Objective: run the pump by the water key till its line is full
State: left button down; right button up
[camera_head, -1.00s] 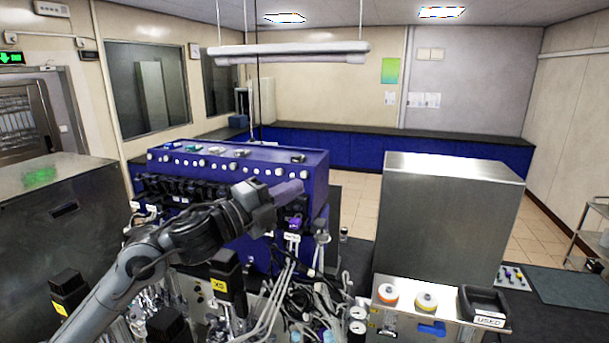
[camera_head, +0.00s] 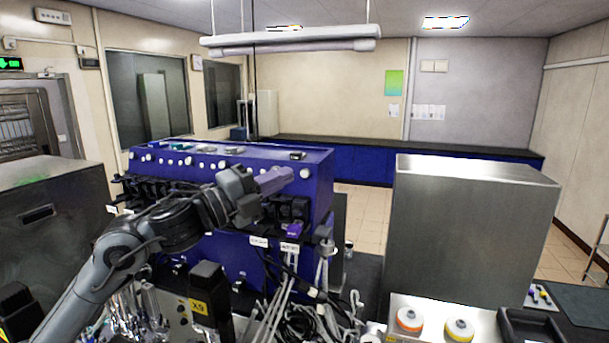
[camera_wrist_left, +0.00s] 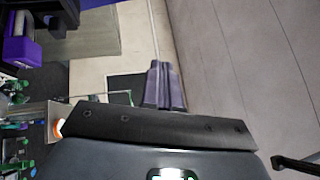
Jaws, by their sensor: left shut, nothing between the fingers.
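The blue pump cabinet (camera_head: 235,262) stands in the middle of the head view, with white knobs along its upper front edge and black pump heads (camera_head: 150,190) below them. My left gripper (camera_head: 284,176) is shut and empty in front of the cabinet's upper right part. Its tips appear close to the rightmost white knob (camera_head: 304,173); contact cannot be told. In the left wrist view the closed purple fingers (camera_wrist_left: 165,86) show with nothing between them. A black pump head with a purple part (camera_head: 293,230) sits below the gripper. Key labels and the line's fill are unreadable. My right gripper is out of view.
Tangled tubes (camera_head: 285,305) and a black block marked X9 (camera_head: 208,300) crowd the front. A steel box (camera_head: 465,240) stands right. Orange and yellow-ringed caps (camera_head: 409,318) and a black tray (camera_head: 528,325) lie before it. Open air lies above the cabinet.

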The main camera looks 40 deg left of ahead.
aim_at(305, 173)
pick_arm(q)
jog(key=shift+w, duration=0.1)
jog(key=w+p, duration=0.1)
jog(key=w, duration=0.1)
jog(key=w+a+f+p, duration=0.1)
jog(key=w, duration=0.2)
jog(key=w+a+f+p, duration=0.1)
jog(key=w, duration=0.1)
jog(key=shift+w+a, duration=0.15)
jog(key=shift+a, duration=0.1)
jog(key=shift+w+a+f, duration=0.1)
jog(key=shift+w+f, duration=0.1)
jog(key=shift+w, duration=0.1)
dwell(0.8)
dwell(0.8)
jog(key=shift+w+a+f+p, duration=0.15)
jog(key=shift+w+p, duration=0.3)
dwell(0.7)
